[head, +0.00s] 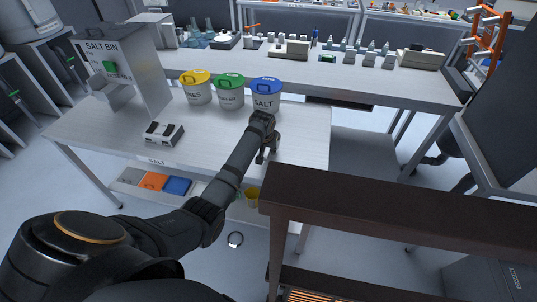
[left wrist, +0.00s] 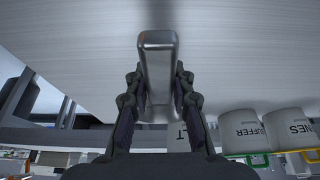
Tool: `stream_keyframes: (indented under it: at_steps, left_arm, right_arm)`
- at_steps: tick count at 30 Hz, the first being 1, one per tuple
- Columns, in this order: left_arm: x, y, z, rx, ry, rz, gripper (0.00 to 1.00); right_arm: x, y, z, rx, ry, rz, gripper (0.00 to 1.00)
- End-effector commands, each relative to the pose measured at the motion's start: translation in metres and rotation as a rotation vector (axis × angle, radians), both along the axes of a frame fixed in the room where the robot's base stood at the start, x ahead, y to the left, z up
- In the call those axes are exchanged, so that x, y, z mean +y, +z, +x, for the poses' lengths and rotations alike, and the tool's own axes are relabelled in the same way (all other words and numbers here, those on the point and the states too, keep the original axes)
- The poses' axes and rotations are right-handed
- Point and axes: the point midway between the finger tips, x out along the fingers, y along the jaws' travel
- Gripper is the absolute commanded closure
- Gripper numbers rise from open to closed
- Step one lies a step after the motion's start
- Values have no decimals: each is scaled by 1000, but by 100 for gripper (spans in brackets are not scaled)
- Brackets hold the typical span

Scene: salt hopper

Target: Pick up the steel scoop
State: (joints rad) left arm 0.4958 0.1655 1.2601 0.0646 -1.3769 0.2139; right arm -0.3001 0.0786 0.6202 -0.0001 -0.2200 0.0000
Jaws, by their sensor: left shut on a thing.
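My left gripper (head: 266,150) is over the right part of the white table, in front of the blue-lidded SALT tub (head: 264,96). In the left wrist view, its two fingers (left wrist: 158,88) are shut on a smooth grey metal bar, which looks like part of the steel scoop (left wrist: 157,62). The bar stretches away past the fingertips, over the pale tabletop. The rest of the scoop is hidden, and it cannot be made out clearly in the head view. My right gripper is not in view.
Yellow (head: 196,88) and green (head: 230,92) lidded tubs stand left of the SALT tub. A grey SALT BIN hopper (head: 127,62) stands at the table's left, with a small scale-like device (head: 163,134) in front. A dark brown bench (head: 400,210) fills the right foreground.

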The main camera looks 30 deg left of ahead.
Motion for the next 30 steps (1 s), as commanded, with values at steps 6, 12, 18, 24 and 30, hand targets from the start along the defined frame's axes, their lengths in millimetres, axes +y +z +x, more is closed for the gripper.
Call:
stream_keyframes:
  at_steps: [6, 12, 18, 24, 30]
  left_arm:
    - [-26, 47, -27, -9, -2, -1, 100]
    - [-57, 74, -63, -3, -2, -5, 100]
    - [-80, 92, -90, -3, 0, -5, 100]
    - [-91, 100, -103, -3, 0, -2, 100]
    - [-92, 102, -105, -2, 1, -1, 100]
  right_arm:
    - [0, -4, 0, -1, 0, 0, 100]
    - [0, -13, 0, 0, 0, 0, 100]
    - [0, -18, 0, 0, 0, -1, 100]
    - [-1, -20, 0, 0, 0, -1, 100]
    - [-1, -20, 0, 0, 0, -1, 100]
